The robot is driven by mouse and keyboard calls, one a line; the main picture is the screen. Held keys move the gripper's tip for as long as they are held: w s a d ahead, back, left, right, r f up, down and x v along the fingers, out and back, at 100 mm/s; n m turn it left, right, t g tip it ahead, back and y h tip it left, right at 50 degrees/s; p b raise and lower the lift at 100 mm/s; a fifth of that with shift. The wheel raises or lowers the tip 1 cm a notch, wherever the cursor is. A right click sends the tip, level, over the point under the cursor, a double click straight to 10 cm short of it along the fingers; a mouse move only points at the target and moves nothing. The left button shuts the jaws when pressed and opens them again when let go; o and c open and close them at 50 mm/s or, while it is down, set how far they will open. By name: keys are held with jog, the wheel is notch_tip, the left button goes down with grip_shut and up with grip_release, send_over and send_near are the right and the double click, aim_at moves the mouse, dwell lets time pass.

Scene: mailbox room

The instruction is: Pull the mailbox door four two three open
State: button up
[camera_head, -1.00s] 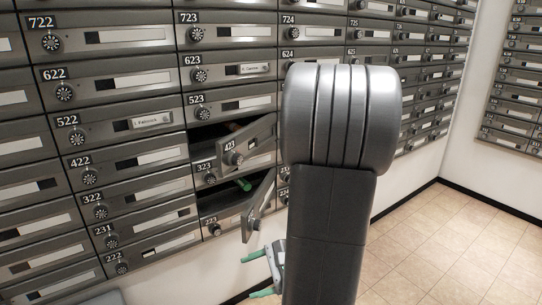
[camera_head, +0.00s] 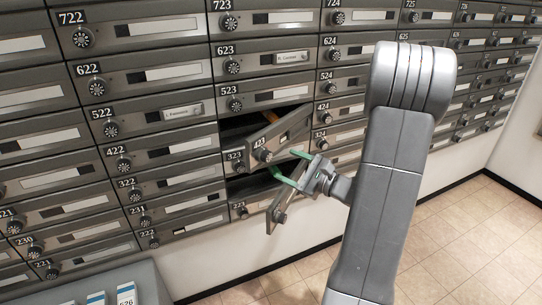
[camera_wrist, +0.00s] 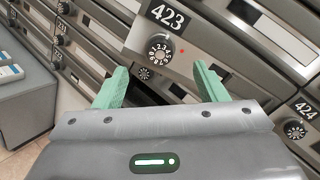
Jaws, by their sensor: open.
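Mailbox door 423 (camera_head: 278,138) stands partly open in the head view, its numbered left end swung out from a dark opening. A brown edge shows inside. In the wrist view, door 423 (camera_wrist: 205,45) fills the upper right, with its round dial lock (camera_wrist: 158,48) and number plate. My gripper (camera_head: 285,163) is open, its green fingers just below the door in the head view. In the wrist view my gripper (camera_wrist: 161,70) has one finger on each side of the dial's lower part, with nothing between them gripped. Contact with the door cannot be told.
Another open door (camera_head: 285,207) sticks out below door 423, close to my gripper. Closed mailbox doors surround both. A grey case (camera_head: 125,285) with labelled items stands at lower left. The tiled floor (camera_head: 450,245) at right is clear.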

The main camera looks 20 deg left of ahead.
aim_at(269, 157)
jog(key=x, duration=0.7)
jog(key=shift+a+p, duration=0.35)
jog(key=shift+a, duration=0.05)
jog(key=shift+c, duration=0.3)
jog(key=c, duration=1.3)
jog(key=shift+d, duration=0.15)
